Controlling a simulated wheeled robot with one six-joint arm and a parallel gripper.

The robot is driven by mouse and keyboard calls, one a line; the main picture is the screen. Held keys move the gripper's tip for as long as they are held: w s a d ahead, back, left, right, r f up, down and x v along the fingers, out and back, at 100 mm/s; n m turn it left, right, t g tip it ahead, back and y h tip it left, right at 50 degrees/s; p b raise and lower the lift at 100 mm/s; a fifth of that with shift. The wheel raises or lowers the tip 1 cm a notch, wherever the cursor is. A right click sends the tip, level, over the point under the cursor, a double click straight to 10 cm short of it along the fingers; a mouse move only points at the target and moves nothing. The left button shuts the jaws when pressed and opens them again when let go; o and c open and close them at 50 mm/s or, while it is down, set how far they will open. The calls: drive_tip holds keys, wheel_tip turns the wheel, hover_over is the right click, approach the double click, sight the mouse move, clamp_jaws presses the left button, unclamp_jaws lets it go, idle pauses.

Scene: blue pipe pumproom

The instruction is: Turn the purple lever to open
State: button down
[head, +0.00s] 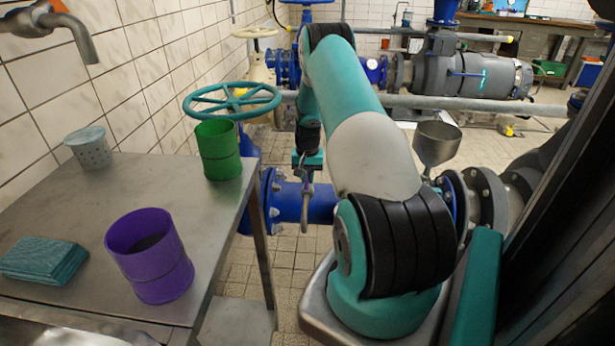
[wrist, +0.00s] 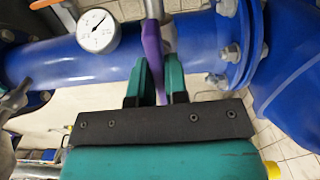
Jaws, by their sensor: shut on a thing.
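The purple lever (wrist: 152,45) shows in the wrist view, standing upright in front of a thick blue pipe (wrist: 70,62). My gripper (wrist: 157,72) is shut on the lever, with one teal finger on each side of it. In the head view, my arm reaches down to the blue pipe (head: 290,200) beyond the table, and I cannot make out the lever there.
A round pressure gauge (wrist: 98,31) sits left of the lever, and a bolted flange (wrist: 235,45) is to the right. In the head view, a metal table (head: 70,195) holds a purple cup (head: 150,262), a green cup (head: 218,150) and teal cloths (head: 42,262). A teal handwheel (head: 232,100) stands behind.

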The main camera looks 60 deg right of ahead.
sight(307, 175)
idle(0.3)
drive_tip(key=c, duration=1.2)
unclamp_jaws()
drive_tip(key=shift+o, duration=0.2)
drive_tip(key=shift+r, duration=0.1)
wheel_tip(307, 175, up, 17)
drive_tip(key=shift+r+p, duration=0.15)
drive_tip(key=shift+p, duration=0.15)
